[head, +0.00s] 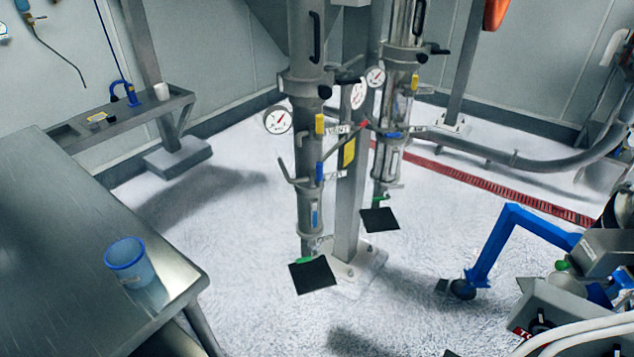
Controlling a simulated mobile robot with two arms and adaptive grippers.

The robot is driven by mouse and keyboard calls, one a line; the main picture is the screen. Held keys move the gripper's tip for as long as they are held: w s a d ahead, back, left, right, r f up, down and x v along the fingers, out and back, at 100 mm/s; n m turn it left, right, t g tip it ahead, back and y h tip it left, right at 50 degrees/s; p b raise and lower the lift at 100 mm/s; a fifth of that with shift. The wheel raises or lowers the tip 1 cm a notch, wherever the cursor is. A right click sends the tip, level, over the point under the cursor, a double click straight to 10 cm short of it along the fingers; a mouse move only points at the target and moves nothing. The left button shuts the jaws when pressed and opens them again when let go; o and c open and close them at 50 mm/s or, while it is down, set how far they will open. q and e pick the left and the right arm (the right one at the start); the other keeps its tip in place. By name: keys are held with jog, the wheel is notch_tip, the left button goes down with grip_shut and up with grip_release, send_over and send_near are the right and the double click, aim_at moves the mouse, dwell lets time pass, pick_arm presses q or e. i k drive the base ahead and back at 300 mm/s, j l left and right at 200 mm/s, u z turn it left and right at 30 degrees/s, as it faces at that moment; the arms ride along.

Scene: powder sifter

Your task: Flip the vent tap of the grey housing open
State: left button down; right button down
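A matte grey cylindrical housing (304,88) stands upright in the middle of the head view, fixed beside a grey post. A tag reading "VENT" (337,128) sits at its right side. A small tap with a yellow handle (320,124) is just left of that tag; the handle looks upright. Whether the tap is open or shut is too small to tell. A blue-handled tap (319,171) with another tag is lower on the same housing. Neither of my grippers shows in the head view.
A shinier housing (396,75) with its own yellow and blue handles stands behind right. Round gauges (278,120) stick out nearby. A steel table (60,250) with a blue cup (130,262) is at left. A blue-framed cart (495,245) is at right.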

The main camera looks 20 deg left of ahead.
aim_at(320, 118)
jog(key=i+l, duration=0.1)
jog(key=l, duration=0.65)
jog(key=l+u, duration=0.1)
jog(key=l, duration=0.6)
jog(key=i, duration=0.05)
